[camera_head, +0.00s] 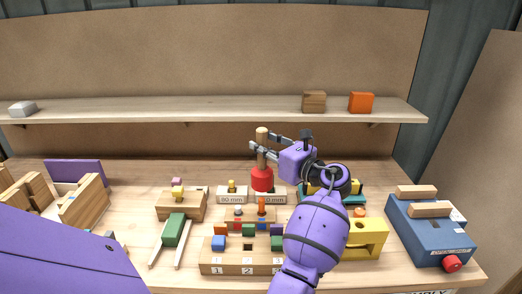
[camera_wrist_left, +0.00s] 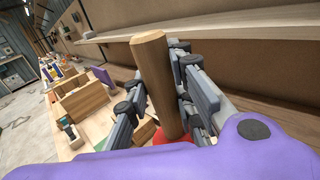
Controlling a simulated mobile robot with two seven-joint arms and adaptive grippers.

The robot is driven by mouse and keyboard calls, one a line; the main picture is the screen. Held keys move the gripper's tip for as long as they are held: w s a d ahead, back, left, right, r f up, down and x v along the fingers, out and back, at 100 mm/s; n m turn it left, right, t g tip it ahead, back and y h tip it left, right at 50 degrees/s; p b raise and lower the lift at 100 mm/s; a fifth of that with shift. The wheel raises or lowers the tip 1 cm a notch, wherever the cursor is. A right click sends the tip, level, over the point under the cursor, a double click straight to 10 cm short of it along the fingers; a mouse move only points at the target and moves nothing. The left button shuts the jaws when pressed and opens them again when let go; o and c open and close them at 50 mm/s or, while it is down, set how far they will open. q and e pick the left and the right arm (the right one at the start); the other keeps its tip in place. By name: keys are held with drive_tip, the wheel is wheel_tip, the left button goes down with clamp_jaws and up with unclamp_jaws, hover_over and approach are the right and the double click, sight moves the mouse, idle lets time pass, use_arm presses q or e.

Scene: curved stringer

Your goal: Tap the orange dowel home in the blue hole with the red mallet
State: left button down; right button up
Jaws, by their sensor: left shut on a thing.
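The red mallet has a wooden handle (camera_head: 261,137) pointing up and a red head (camera_head: 262,179) at the bottom. My left gripper (camera_head: 262,147) is shut on the handle. The left wrist view also shows the handle (camera_wrist_left: 153,75) between the fingers, with part of the red head (camera_wrist_left: 172,138) below. The orange dowel (camera_head: 262,206) stands upright in a small wooden block (camera_head: 249,224), just below the mallet head in the head view. I cannot tell the gap between them. The blue hole is hard to make out at the dowel's foot. My right gripper is not in view.
A numbered wooden tray (camera_head: 240,270) with coloured cubes stands in front of the block. Marked white blocks (camera_head: 231,195) stand behind it. A yellow part (camera_head: 370,238) and a blue box (camera_head: 430,232) are to the right. A shelf (camera_head: 200,107) runs along the back.

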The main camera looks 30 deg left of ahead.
sight(266, 137)
use_arm(q)
wheel_tip(266, 137, down, 6)
drive_tip(key=shift+f+b, duration=0.25)
drive_tip(key=shift+b, duration=0.45)
drive_tip(key=shift+r, duration=0.5)
drive_tip(key=shift+s+r, duration=0.1)
drive_tip(key=shift+r+p, duration=0.3)
wheel_tip(266, 137, up, 4)
drive_tip(key=shift+r+p, duration=0.1)
drive_tip(key=shift+p, duration=0.3)
drive_tip(key=shift+r, duration=0.25)
wheel_tip(266, 137, up, 3)
drive_tip(key=shift+r, duration=0.2)
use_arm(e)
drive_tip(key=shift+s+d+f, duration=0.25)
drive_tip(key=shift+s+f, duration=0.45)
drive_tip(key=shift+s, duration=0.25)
use_arm(q)
drive_tip(key=shift+a, duration=0.1)
